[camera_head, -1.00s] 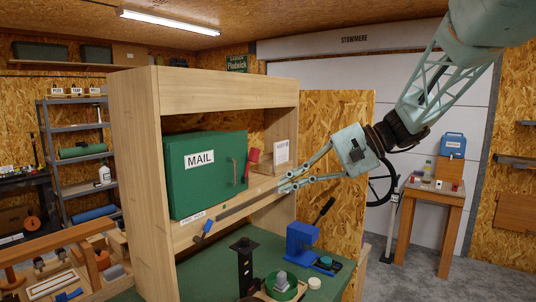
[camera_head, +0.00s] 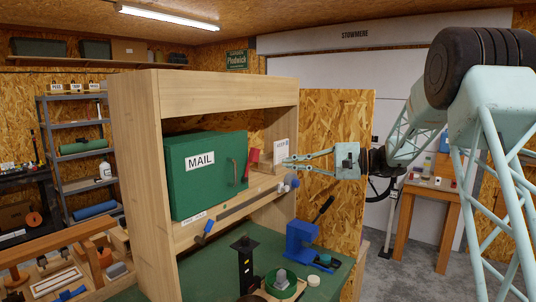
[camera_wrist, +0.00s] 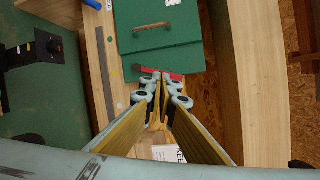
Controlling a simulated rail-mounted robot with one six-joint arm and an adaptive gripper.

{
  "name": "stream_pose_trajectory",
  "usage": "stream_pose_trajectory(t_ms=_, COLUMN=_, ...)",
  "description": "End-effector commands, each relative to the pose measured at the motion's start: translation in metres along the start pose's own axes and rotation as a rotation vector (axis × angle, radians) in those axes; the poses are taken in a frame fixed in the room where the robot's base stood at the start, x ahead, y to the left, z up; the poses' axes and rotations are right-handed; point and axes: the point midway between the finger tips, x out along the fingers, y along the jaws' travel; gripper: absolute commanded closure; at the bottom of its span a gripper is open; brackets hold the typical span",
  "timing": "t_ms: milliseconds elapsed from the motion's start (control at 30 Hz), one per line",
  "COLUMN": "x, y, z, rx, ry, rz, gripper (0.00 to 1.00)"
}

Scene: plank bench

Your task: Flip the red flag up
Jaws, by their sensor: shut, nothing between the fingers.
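The green mailbox (camera_head: 207,182) with a MAIL label sits in the wooden shelf frame, its door closed. The small red flag (camera_head: 252,157) is at the mailbox's right side, low against it. My gripper (camera_head: 286,161) is just right of the flag, pointing left, with its fingers shut and empty. A small gap shows between fingertips and flag in the head view. In the wrist view the red flag (camera_wrist: 176,77) lies just beyond the fingertips (camera_wrist: 160,76), partly hidden by them; I cannot tell whether they touch.
A white card (camera_head: 281,151) stands on the shelf behind my fingers. A blue lever press (camera_head: 301,240) stands on the green bench top.

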Motion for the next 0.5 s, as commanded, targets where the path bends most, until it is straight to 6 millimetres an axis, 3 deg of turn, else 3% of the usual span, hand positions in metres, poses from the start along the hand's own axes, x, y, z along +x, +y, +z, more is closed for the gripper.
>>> stream_pose_trajectory(t_ms=300, x=-0.003, y=-0.009, z=-0.061, rx=0.02, ry=0.011, rz=-0.132, gripper=1.0)
stream_pose_trajectory(t_ms=500, x=-0.007, y=-0.013, z=-0.086, rx=0.022, ry=0.019, rz=-0.192, gripper=1.0)
